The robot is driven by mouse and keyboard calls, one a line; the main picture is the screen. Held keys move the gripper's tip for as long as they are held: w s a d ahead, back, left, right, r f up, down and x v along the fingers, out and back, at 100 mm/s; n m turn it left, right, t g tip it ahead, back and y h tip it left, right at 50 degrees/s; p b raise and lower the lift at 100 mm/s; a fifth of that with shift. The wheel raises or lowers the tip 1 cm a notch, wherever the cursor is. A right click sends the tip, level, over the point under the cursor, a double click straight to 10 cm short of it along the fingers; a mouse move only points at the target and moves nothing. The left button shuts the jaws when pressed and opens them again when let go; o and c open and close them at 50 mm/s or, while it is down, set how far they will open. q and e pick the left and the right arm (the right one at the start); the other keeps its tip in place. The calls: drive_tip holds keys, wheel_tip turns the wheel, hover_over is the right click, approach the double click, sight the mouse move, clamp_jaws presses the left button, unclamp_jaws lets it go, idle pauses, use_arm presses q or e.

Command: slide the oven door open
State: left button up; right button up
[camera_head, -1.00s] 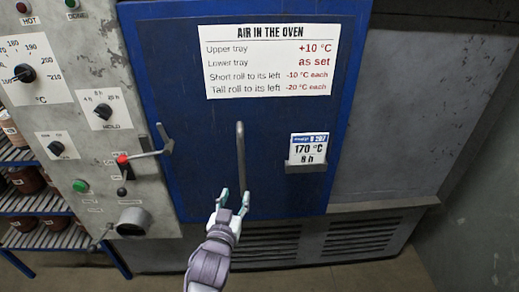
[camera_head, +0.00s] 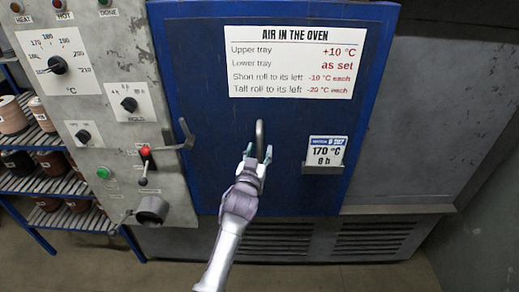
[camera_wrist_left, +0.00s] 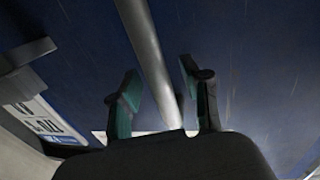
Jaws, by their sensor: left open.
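The blue oven door (camera_head: 220,90) fills the middle of the head view and looks shut. Its grey vertical bar handle (camera_head: 260,133) stands out from the door's middle; the lower part is hidden behind my gripper. My left gripper (camera_head: 257,156) is open at the handle, with one finger on each side of it. In the left wrist view the handle (camera_wrist_left: 148,50) runs down between the two open fingers (camera_wrist_left: 160,88), with gaps visible beside it. I cannot tell whether either finger touches it. My right gripper is not in view.
A control panel (camera_head: 110,60) with dials stands left of the door. A lever latch (camera_head: 183,136) sticks out by the door's left edge. A card holder (camera_head: 322,169) is on the door's right. Shelves with rolls (camera_head: 45,185) stand at far left.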

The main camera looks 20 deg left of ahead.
use_arm(q)
drive_tip(key=shift+w, duration=0.3)
clamp_jaws()
drive_tip(key=shift+d, duration=0.1)
idle(0.4)
